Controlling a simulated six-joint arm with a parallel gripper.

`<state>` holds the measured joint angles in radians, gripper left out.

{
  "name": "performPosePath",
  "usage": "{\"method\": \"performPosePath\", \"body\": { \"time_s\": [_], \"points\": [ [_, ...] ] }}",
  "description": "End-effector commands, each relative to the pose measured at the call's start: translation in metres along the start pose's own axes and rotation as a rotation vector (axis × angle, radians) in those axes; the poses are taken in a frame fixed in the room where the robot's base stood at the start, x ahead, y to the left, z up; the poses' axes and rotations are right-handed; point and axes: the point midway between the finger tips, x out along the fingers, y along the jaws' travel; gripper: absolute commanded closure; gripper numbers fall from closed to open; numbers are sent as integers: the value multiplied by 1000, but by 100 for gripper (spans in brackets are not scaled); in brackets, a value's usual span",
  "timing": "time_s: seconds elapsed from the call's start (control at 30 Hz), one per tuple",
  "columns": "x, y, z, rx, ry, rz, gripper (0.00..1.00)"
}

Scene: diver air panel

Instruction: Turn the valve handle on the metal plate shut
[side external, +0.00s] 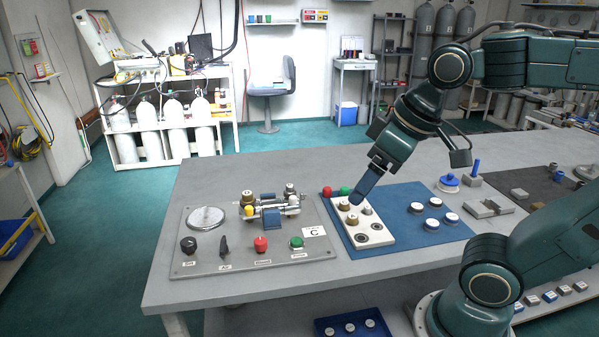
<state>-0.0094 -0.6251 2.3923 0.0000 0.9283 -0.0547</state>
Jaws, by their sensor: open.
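The metal plate (210,262) lies flat near the front left of the table. A row along its front holds a black knob (188,245), a black upright lever-like handle (224,246), a red knob (261,245) and a green knob (296,243). Behind them is a metal pipe assembly (262,201) with a blue block-like part (271,218) at its front. I cannot tell which part is the valve handle or its exact angle. My gripper (358,198) is open, pointing down over the white block, right of the plate and apart from it. One finger hides the other.
A white block (378,237) with brass and dark fittings sits on a blue mat (405,200), beside several white-topped caps (434,202). A round gauge (206,217) is on the plate.

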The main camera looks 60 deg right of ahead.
Motion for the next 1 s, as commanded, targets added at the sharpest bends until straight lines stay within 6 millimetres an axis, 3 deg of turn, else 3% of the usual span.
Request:
{"method": "performPosePath", "body": {
  "time_s": [0.47,0.77,1.0],
  "points": [
    [24,-3,-99,-183,-132,-28,22],
    [60,-8,-155,-299,-211,-54,22],
    [101,-14,-194,-393,-274,-80,22]
  ]
}}
